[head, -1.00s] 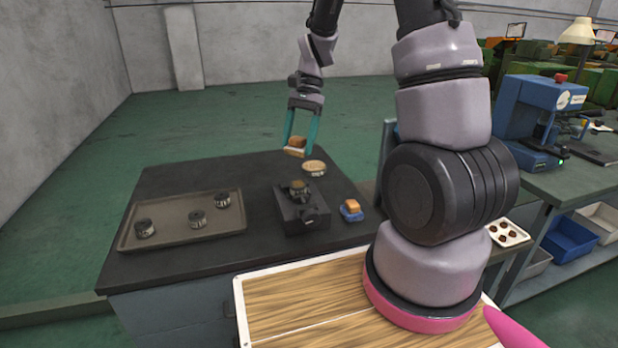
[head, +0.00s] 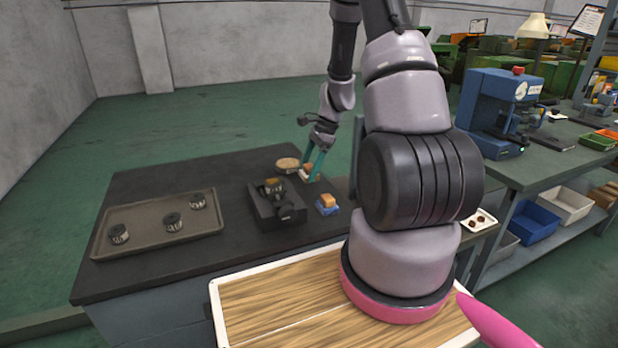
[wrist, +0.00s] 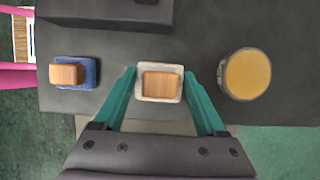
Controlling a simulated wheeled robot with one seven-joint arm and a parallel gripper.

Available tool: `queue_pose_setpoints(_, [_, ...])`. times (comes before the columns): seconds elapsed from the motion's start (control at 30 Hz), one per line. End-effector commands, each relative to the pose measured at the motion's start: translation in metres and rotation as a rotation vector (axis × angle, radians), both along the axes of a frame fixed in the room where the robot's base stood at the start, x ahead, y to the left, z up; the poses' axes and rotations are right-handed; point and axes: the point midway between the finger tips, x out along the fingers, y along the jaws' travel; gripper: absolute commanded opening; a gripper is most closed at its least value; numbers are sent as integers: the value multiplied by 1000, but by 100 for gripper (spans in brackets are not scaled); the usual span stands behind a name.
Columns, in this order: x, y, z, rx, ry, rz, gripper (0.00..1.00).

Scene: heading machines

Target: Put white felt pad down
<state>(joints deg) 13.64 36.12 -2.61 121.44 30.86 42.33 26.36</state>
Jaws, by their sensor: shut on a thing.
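The white felt pad (wrist: 143,95) has a wooden block on top and sits between the teal fingers of my gripper (wrist: 160,95) in the wrist view. My gripper is shut on the pad. In the head view my gripper (head: 310,172) is low over the back right edge of the dark worktop (head: 150,175), with the pad (head: 306,178) partly hidden by the fingers. I cannot tell whether the pad touches the worktop.
A blue pad with a wooden block (wrist: 88,73) lies to the left in the wrist view. A round tin (wrist: 247,74) is to the right. A dark fixture (head: 262,214) and a tray (head: 145,226) with black cylindrical parts stand on the worktop. Bare worktop lies between them.

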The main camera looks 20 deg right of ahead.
Motion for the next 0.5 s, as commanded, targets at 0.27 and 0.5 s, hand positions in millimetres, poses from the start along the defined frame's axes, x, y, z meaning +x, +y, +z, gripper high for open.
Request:
queue_pose_setpoints(0.27, [0,0,-30,1,1,0,13])
queue_pose_setpoints(0.5, [0,0,-31,1,1,0,13])
